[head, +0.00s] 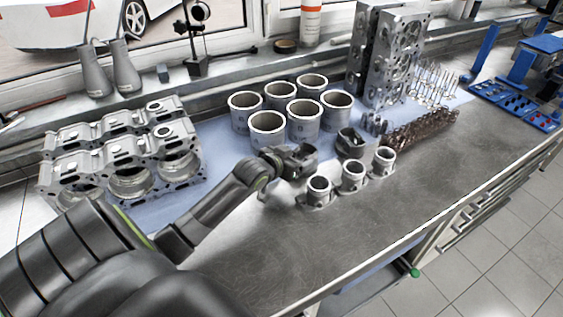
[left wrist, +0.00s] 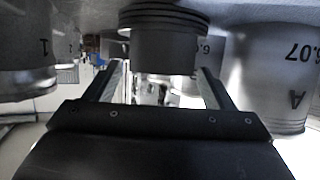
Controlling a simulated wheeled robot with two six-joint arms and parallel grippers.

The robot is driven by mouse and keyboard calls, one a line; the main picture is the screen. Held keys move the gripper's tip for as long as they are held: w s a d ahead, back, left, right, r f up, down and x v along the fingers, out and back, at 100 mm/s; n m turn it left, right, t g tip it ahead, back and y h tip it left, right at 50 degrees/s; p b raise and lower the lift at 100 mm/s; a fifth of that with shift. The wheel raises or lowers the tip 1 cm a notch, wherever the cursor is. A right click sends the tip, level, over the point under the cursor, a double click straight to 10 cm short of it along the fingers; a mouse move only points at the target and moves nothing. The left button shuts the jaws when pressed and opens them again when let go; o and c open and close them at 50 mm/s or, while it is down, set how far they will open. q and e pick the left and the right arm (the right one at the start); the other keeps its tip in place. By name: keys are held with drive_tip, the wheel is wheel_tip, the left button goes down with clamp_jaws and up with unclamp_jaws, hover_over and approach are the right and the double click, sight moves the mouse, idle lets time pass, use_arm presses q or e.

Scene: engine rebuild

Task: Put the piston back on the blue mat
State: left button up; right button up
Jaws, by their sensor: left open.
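The dark piston (head: 350,145) stands behind the row of small light-metal cylindrical parts, near the front edge of the blue mat (head: 222,150). Whether its base lies wholly on the mat is hard to see. My left gripper (head: 308,157) is just left of the piston, low over the bench, and points at it. In the left wrist view, which appears upside down, the ringed piston (left wrist: 165,45) is ahead of the open fingers (left wrist: 160,85), with its ringed end against the surface. The fingers straddle it in that view; contact cannot be told. My right gripper is not in view.
Several cylinder liners (head: 267,128) stand behind my left gripper; a marked metal part (left wrist: 275,75) is close beside it. Small cylindrical parts (head: 318,188) stand in front. The front bench is clear.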

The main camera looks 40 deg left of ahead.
use_arm(q)
drive_tip(key=v, duration=0.8)
drive_tip(key=shift+s+r, duration=0.1)
idle(0.3)
